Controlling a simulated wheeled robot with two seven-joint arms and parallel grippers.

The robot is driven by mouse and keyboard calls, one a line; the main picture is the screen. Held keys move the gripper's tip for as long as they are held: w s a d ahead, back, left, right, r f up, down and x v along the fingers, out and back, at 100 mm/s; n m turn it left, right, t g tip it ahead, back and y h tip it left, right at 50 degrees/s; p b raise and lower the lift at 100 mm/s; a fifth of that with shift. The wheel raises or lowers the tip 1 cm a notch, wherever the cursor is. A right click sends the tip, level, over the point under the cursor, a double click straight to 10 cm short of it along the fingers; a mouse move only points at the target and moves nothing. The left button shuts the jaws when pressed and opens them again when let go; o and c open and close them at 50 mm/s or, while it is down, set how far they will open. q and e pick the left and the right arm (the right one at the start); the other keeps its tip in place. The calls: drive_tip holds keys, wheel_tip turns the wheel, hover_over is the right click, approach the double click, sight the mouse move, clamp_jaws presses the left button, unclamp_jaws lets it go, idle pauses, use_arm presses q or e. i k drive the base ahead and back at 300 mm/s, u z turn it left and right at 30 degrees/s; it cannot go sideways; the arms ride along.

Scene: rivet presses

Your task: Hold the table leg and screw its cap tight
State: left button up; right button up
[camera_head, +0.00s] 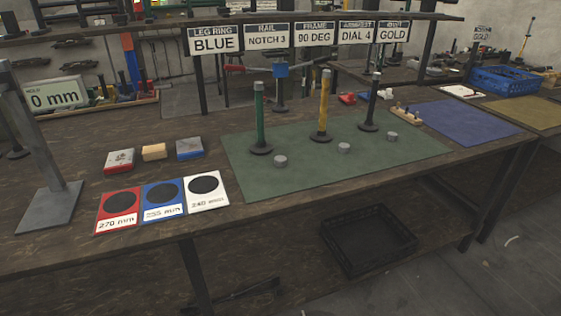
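Three upright table legs stand on round black bases on the green mat (240,187): a green leg (259,120), a yellow leg (324,106) and a black leg (373,100). Three small grey cylinders, which look like caps, sit apart from the legs near the front of the mat: a left one (280,161), a middle one (344,148) and a right one (392,136). I cannot tell which leg each belongs to. Neither of my grippers is in view.
Left of the mat lie red (118,211), blue (163,201) and white (206,191) cards, with small blocks (154,152) behind them. A grey post (45,150) stands far left. Signs (300,35) hang above. A blue mat (466,120) and blue crate (507,80) are right.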

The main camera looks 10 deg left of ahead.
sight(261, 147)
drive_tip(key=u, duration=1.75)
drive_tip(key=i, duration=0.7)
drive_tip(key=z, duration=2.4)
